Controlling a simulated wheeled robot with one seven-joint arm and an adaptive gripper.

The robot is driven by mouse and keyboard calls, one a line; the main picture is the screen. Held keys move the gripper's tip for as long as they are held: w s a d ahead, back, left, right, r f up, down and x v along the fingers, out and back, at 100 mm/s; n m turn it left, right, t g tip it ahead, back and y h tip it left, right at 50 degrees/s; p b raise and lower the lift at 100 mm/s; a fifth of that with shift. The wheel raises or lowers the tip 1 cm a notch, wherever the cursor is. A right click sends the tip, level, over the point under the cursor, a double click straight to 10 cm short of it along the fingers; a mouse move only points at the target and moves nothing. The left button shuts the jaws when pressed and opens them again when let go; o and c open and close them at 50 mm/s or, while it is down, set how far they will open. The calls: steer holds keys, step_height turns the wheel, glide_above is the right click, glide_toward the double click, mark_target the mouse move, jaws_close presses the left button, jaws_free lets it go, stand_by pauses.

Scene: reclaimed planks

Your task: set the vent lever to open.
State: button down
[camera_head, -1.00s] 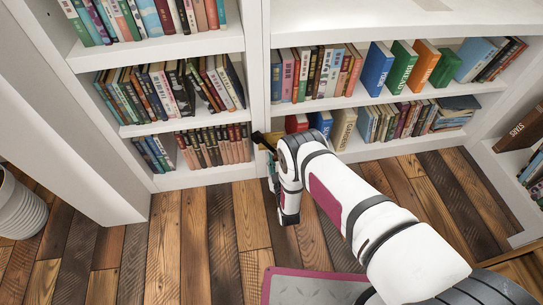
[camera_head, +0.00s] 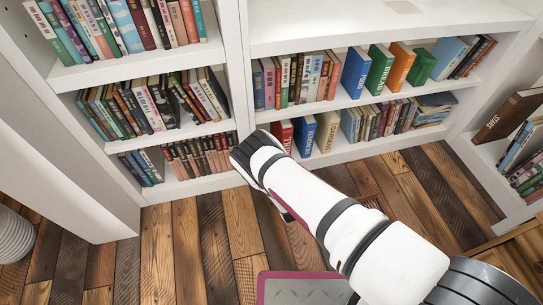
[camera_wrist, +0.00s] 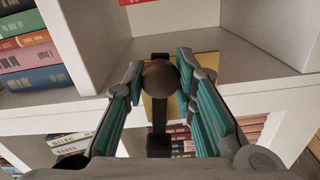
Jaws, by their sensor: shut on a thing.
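The vent lever shows in the wrist view as a dark brown round knob (camera_wrist: 160,76) with a dark bar above and below it. A brass-coloured plate (camera_wrist: 151,108) lies behind it, at the front of a white shelf. My gripper (camera_wrist: 160,84) has its teal-padded fingers on either side of the knob and is shut on it. In the head view my wrist covers the gripper and the lever. I see no markings that tell which setting the lever is at.
White bookshelves (camera_head: 232,62) full of books stand in front of me. A grey mat with a purple edge (camera_head: 262,289) lies on the plank floor. A white ribbed pot (camera_head: 14,238) stands at the left edge.

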steer(key=shift+r+n, duration=0.65)
steer(key=shift+n, duration=0.15)
steer(key=c, duration=1.3)
jaws_free()
steer(key=v, duration=1.2)
